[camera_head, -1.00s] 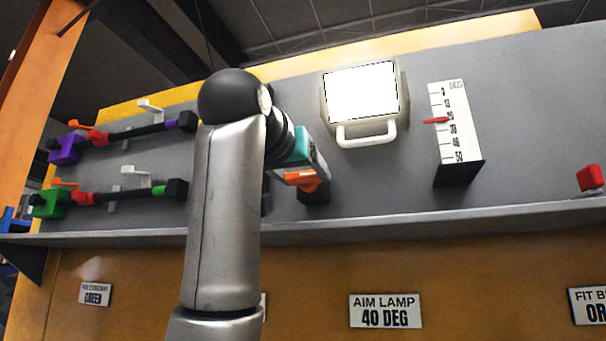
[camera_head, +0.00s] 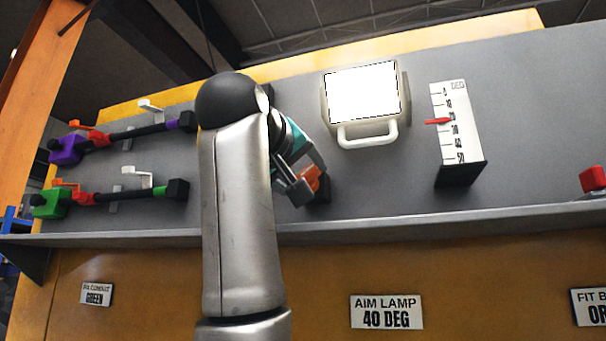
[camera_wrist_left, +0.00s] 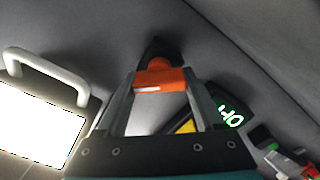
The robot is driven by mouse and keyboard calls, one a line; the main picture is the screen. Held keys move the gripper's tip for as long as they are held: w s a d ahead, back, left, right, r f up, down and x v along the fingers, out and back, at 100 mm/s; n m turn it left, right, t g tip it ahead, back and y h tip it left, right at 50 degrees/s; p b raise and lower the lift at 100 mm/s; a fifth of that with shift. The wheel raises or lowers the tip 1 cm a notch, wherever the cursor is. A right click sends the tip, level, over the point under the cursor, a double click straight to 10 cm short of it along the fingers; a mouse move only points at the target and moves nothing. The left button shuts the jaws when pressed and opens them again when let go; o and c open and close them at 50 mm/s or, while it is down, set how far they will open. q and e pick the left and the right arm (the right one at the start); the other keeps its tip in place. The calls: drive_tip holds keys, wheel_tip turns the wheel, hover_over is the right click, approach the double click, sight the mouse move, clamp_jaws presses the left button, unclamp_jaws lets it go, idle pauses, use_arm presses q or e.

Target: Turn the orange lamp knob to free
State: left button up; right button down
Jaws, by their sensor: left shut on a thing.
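The orange lamp knob (camera_head: 311,177) sits on the grey panel below and left of the lit lamp. In the left wrist view the knob (camera_wrist_left: 160,79) lies between the two fingers of my left gripper (camera_wrist_left: 163,88), which is shut on it. A white line marks the knob's face. In the head view my left gripper (camera_head: 306,186) shows tilted at the knob, partly hidden by my arm. The lamp (camera_head: 362,93) has a white handle below it. A scale marked DEG (camera_head: 449,120) has a red pointer (camera_head: 437,122) on its left edge. My right gripper is out of view.
Purple (camera_head: 66,150) and green (camera_head: 50,202) fittings with black bars are on the panel's left. A sign (camera_head: 386,312) reads AIM LAMP 40 DEG. A red block (camera_head: 592,179) is at the far right. A green-lit display (camera_wrist_left: 231,113) is near the knob in the wrist view.

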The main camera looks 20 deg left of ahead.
use_arm(q)
drive_tip(key=n, duration=0.4)
drive_tip(key=shift+n+p, duration=0.3)
drive_tip(key=shift+p, duration=0.1)
drive_tip(key=shift+a+f+n+p, duration=0.15)
drive_tip(key=shift+n+p, duration=0.45)
drive_tip(key=shift+n, duration=1.7)
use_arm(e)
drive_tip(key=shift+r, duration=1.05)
use_arm(q)
drive_tip(key=o, duration=1.4)
drive_tip(key=shift+s+a+b, duration=0.15)
drive_tip(key=shift+s+b, duration=1.85)
drive_tip(key=shift+s, duration=1.85)
drive_tip(key=shift+s+a+b, duration=0.1)
drive_tip(key=shift+s+b, duration=1.9)
drive_tip(key=shift+s, duration=1.8)
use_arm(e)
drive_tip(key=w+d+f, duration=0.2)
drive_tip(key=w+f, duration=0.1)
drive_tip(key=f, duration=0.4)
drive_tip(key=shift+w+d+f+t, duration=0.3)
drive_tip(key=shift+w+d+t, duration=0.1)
